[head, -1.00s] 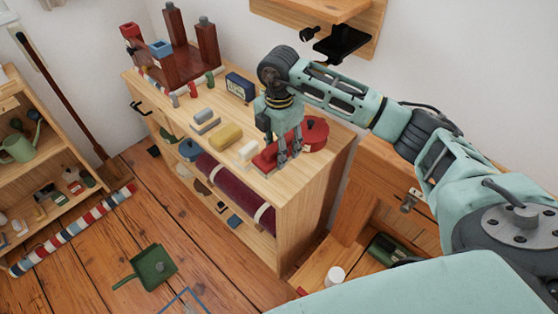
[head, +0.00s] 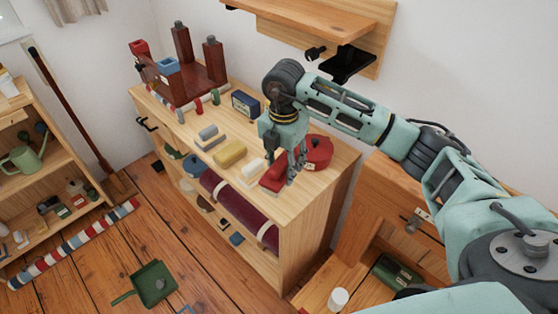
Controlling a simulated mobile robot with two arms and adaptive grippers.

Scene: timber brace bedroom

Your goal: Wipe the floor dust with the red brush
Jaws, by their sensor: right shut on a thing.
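The red brush (head: 274,178) is at the front right of the light wooden shelf unit's top (head: 325,172), beside a white block. My right gripper (head: 295,170) points down and is shut on the brush, with its fingers hiding part of it. I cannot tell whether the brush still touches the shelf top. Wooden floor (head: 110,262) shows at the lower left; I cannot make out dust on it. My left gripper is not in view.
A round red container (head: 318,151) stands right behind the gripper. Yellow (head: 230,154) and white (head: 251,169) blocks lie to its left. A wall shelf (head: 335,30) hangs above the arm.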

